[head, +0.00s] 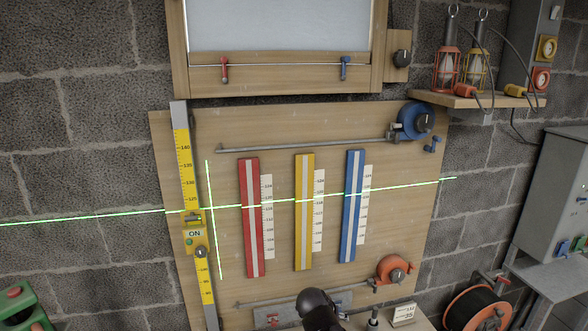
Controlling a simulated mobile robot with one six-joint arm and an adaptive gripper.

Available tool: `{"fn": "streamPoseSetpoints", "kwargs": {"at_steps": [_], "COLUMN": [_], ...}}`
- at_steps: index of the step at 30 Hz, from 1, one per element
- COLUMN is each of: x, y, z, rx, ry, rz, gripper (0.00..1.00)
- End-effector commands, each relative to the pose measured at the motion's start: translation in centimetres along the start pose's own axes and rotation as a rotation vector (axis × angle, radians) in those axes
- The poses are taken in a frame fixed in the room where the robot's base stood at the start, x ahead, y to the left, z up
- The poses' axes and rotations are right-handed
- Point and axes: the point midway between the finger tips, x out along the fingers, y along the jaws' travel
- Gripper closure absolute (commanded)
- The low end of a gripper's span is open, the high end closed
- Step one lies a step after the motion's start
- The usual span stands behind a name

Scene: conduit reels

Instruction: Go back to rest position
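The task names no object, only my rest position. A dark rounded part, which looks like a piece of my arm, shows at the bottom edge of the head view, in front of the lower part of the wooden board (278,150). My gripper's fingers are not visible, so what it holds cannot be seen.
The board carries red (251,230), yellow (304,230) and blue (352,220) strips with scales, and a yellow ruler post (184,160) at left. A green laser line crosses it. A lamp shelf (450,98), a grey cabinet (560,190) and an orange reel (478,308) are at right.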

Motion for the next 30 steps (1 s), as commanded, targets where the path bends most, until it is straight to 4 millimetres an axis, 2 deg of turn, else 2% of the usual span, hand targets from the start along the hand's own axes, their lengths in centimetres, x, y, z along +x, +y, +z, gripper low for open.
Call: {"fn": "streamPoseSetpoints", "kwargs": {"at_steps": [1,7,15,21,30], "x": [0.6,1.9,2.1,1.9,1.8], "y": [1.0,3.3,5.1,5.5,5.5], "z": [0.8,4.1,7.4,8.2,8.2], "rx": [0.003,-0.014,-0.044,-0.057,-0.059], "ry": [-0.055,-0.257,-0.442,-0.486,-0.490], "rz": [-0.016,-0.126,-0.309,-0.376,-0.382], "gripper": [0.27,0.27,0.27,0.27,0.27]}}
